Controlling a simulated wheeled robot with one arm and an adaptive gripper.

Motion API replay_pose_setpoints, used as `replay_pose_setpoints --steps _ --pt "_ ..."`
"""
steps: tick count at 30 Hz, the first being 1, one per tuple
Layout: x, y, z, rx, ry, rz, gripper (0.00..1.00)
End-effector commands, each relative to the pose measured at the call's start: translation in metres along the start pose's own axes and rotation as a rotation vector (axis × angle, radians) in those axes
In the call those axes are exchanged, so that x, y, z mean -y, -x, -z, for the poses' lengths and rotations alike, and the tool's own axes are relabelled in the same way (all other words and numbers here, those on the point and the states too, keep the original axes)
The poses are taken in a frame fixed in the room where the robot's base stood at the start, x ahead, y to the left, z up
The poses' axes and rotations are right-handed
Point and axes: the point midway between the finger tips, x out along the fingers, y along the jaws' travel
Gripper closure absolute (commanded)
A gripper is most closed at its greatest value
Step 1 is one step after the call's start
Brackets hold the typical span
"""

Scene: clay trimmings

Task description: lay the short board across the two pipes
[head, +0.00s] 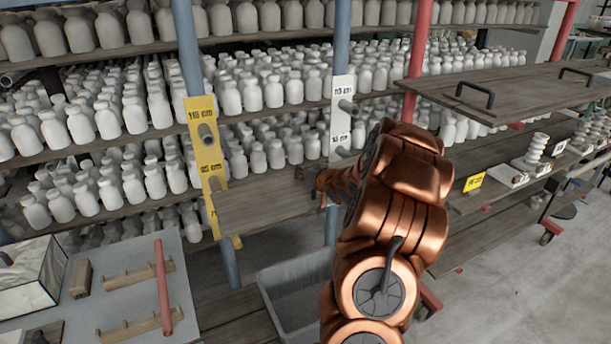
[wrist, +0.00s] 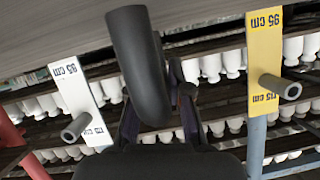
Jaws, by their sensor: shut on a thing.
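The short board (head: 262,203) is grey-brown wood, in front of the rack between a yellow plate (head: 204,146) and a white plate (head: 341,113). Its left end overlaps the lower yellow plate. The board also fills the top of the wrist view (wrist: 60,22). My gripper (head: 322,186) is shut on the board's dark curved handle (wrist: 137,60). Short grey pipes stick out from the plates: the yellow plate's pipe (wrist: 285,88) and the white plate's pipe (wrist: 75,127) both show. I cannot tell whether the board touches a pipe.
Crowded shelves of white bottles (head: 250,95) stand behind the posts. A grey bin (head: 297,296) is below the board. A table with a red rod (head: 162,288) and notched wooden bars is at lower left. A longer handled board (head: 530,85) lies at right.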

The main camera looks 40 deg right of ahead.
Motion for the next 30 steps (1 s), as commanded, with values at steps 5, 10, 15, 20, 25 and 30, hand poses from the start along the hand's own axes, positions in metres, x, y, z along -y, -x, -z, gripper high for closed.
replay_pose_setpoints --steps 5,10,15,20,25,30 --pt "-0.0009 -0.0009 -0.0012 -0.005 0.002 0.000 1.00" --pt "-0.0011 -0.0010 -0.0013 -0.005 0.001 0.000 1.00" --pt "-0.0018 -0.0025 -0.0050 -0.005 0.001 0.000 1.00" --pt "-0.0019 -0.0031 -0.0062 -0.004 0.001 0.001 0.74" --pt "-0.0018 -0.0031 -0.0067 -0.003 0.001 0.001 0.57" --pt "-0.0018 -0.0031 -0.0069 -0.003 0.001 0.001 0.57"
